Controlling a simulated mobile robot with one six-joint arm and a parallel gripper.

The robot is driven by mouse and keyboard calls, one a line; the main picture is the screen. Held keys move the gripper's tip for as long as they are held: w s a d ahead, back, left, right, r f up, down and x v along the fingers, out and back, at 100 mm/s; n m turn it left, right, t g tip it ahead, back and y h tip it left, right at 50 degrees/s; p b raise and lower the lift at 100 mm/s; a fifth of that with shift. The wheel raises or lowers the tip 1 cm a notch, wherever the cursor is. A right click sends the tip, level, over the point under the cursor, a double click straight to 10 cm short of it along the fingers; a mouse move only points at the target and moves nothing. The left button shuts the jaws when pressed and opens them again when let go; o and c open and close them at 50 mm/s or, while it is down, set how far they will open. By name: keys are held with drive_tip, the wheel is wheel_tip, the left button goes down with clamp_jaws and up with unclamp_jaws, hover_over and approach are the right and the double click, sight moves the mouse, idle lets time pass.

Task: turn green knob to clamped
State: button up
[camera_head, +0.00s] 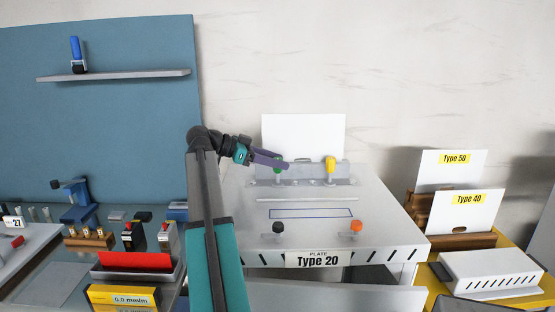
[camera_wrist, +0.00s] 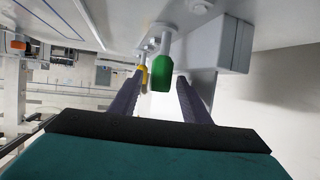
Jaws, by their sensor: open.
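The green knob (camera_head: 278,164) is at the left of the raised back bar on the Type 20 plate fixture, partly hidden by my gripper in the head view. My gripper (camera_head: 283,164) reaches it from the left. In the wrist view, the green knob (camera_wrist: 161,73) shows between the two purple fingers of my open gripper (camera_wrist: 160,80). Gaps show on both sides of it, so the fingers look apart from it. The yellow knob (camera_head: 330,165) stands upright to the right on the same bar; it also shows behind the green one in the wrist view (camera_wrist: 142,76).
A black knob (camera_head: 278,227) and an orange knob (camera_head: 356,226) are at the fixture's front. A white sheet (camera_head: 303,137) stands behind the bar. A grey block (camera_wrist: 221,42) is close to the right finger in the wrist view. Type 50 and Type 40 plates stand at right.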

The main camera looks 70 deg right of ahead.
drive_tip(key=shift+s+d+f, duration=0.15)
drive_tip(key=shift+s+d, duration=0.05)
drive_tip(key=shift+s, duration=0.05)
drive_tip(key=c, duration=1)
drive_tip(key=shift+c, duration=0.2)
